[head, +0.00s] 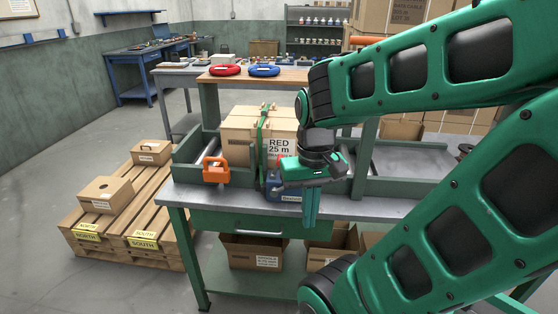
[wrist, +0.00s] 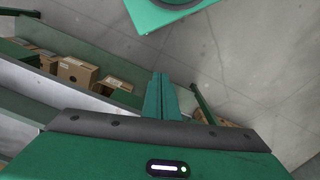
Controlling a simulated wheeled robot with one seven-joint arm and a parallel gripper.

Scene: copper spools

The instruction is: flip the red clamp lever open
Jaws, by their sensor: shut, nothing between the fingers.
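A blue device (head: 273,187) with a pale label stands on the bench near its front edge, in front of a carton marked RED 25 m (head: 240,135). A small bit of red (head: 282,158) shows just above it, mostly hidden by my gripper; I cannot tell whether this is the clamp lever or how it stands. My gripper (head: 311,222) points down just right of the blue device, its fingers in front of the bench's front edge. The fingers are shut and empty; they also show together in the wrist view (wrist: 160,98). The wrist view shows no red lever.
An orange handled object (head: 215,170) stands left on the grey bench top (head: 400,190). Open cartons (head: 254,252) sit on the shelf below. A pallet (head: 125,215) with boxes stands left.

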